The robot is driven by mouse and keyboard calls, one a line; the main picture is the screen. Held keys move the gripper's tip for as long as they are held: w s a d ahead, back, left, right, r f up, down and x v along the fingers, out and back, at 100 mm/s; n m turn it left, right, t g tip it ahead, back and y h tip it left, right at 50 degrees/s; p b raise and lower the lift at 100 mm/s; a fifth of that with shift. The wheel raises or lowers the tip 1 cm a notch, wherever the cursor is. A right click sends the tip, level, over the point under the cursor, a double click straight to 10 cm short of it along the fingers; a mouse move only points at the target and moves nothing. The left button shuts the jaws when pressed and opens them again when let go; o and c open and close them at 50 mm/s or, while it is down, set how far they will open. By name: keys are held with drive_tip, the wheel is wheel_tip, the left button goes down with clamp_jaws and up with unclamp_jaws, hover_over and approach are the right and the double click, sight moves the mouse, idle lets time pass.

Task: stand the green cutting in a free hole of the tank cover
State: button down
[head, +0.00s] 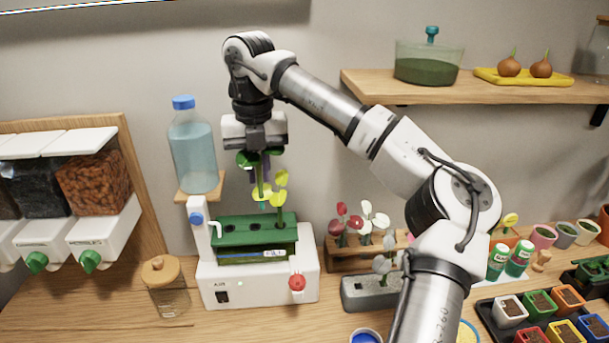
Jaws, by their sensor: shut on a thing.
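My gripper (259,172) points down above the tank cover and is shut on the green cutting (246,159). The cutting's dark green leaves show beside the fingers, and its stem hangs down roughly upright. Its lower end looks to be just above the cover, in front of or beside a yellow-green cutting; the exact gap is hard to tell. The green tank cover (225,239) lies on a white tank unit. Dark holes show in its left and middle parts. The yellow-green cutting (281,179) stands at the right part of the cover.
A water bottle (193,152) stands on a holder left of the tank, close to my gripper. A red knob (297,283) is on the unit's front. A wooden rack (345,262) with red and white cuttings and a grey block (369,293) stand to the right. A lidded jar (166,289) is at left.

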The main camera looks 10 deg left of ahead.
drive_tip(key=shift+a+f+b, duration=0.35)
drive_tip(key=shift+f+b, duration=0.15)
drive_tip(key=shift+f, duration=0.2)
drive_tip(key=shift+a+f+b, duration=0.35)
drive_tip(key=shift+f+b, duration=0.2)
drive_tip(key=shift+f, duration=0.15)
drive_tip(key=shift+a+f+b, duration=0.35)
drive_tip(key=shift+f+b, duration=0.15)
drive_tip(key=shift+f, duration=0.2)
drive_tip(key=shift+f+b, duration=1.45)
drive_tip(key=shift+f, duration=0.95)
drive_tip(key=c, duration=1.3)
unclamp_jaws()
drive_tip(key=shift+c, duration=0.2)
drive_tip(key=shift+o, duration=0.4)
drive_tip(key=o, duration=0.3)
drive_tip(key=shift+r, duration=0.1)
